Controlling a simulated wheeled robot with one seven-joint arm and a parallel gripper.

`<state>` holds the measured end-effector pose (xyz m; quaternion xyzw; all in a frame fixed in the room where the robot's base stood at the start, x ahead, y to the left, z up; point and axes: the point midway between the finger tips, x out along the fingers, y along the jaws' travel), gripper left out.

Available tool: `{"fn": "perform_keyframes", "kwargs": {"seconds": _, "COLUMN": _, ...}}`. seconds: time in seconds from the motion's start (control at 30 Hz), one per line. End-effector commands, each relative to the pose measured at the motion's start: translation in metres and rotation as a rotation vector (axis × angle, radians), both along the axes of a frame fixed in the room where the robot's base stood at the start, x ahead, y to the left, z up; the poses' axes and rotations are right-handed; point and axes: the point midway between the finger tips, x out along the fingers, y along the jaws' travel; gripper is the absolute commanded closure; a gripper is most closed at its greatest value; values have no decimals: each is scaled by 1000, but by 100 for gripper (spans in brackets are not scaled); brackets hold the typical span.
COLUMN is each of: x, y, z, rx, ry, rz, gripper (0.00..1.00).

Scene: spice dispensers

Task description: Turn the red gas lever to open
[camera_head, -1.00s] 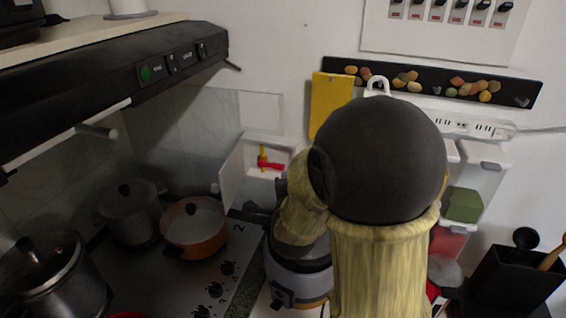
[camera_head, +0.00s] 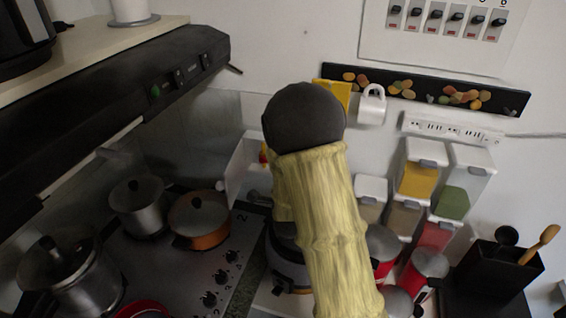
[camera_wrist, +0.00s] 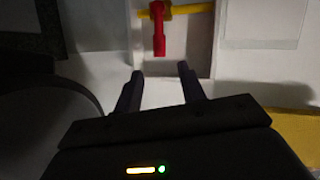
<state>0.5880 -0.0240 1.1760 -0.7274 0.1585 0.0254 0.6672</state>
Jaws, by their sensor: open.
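The red gas lever (camera_wrist: 159,35) sits on a yellow pipe (camera_wrist: 190,9) inside a white recessed box (camera_wrist: 225,55) on the wall. In the wrist view the lever points down, crosswise to the pipe. My gripper (camera_wrist: 160,72) is open and empty, its two dark fingers below the lever's free end in that picture. They appear apart from it; the depth gap is hard to judge. In the head view the white box (camera_head: 240,170) shows beside my arm, with only a sliver of yellow and red visible. My arm hides the rest and the gripper.
An orange pot (camera_head: 200,222) and steel pots (camera_head: 140,205) stand on the stove (camera_head: 165,270) at left, under a black hood (camera_head: 150,85). A rice cooker (camera_head: 288,262) stands below the box. Spice dispensers (camera_head: 425,180) and a hanging white mug (camera_head: 372,105) are at right.

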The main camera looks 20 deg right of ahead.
Motion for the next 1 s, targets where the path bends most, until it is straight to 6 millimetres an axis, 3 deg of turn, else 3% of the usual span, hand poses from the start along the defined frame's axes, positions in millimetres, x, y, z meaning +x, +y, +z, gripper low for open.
{"fn": "perform_keyframes", "kwargs": {"seconds": 0.4, "x": 54, "y": -11, "z": -13, "rx": 0, "ry": 2, "rz": 0, "gripper": 60}}
{"fn": "perform_keyframes", "kwargs": {"seconds": 0.8, "x": 62, "y": -13, "z": -17, "rx": 0, "ry": 0, "rz": 0, "gripper": 60}}
{"fn": "perform_keyframes", "kwargs": {"seconds": 1.0, "x": 62, "y": -13, "z": -16, "rx": 0, "ry": 1, "rz": 0, "gripper": 97}}
